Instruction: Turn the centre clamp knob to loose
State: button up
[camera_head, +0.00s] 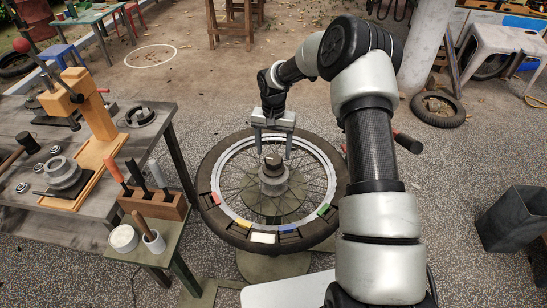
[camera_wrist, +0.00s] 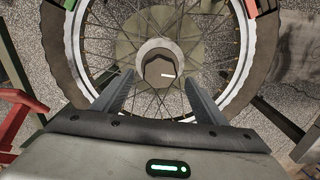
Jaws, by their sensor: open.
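The centre clamp knob (camera_head: 273,161) is a dark, faceted knob on top of a grey hub in the middle of a spoked wheel (camera_head: 214,209) that lies flat. In the wrist view the knob (camera_wrist: 160,68) shows a short white mark on its top, towards the lower right. My gripper (camera_head: 272,155) is open and empty, with its fingers pointing down over the wheel. In the wrist view its two fingers (camera_wrist: 160,85) stand apart on the left and right, below the knob in the picture. They do not appear to touch it; the height gap is hard to tell.
A workbench (camera_head: 90,215) with a wooden press (camera_head: 98,117) stands at left. A small stand holds a tool block (camera_head: 170,207) close to the tyre. A dark bin (camera_head: 512,218) is at right. Coloured patches sit along the near rim. Open floor lies behind the wheel.

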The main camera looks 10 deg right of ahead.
aim_at(274, 159)
jog(key=shift+f, duration=1.85)
jog(key=c, duration=1)
jog(key=shift+c, duration=0.2)
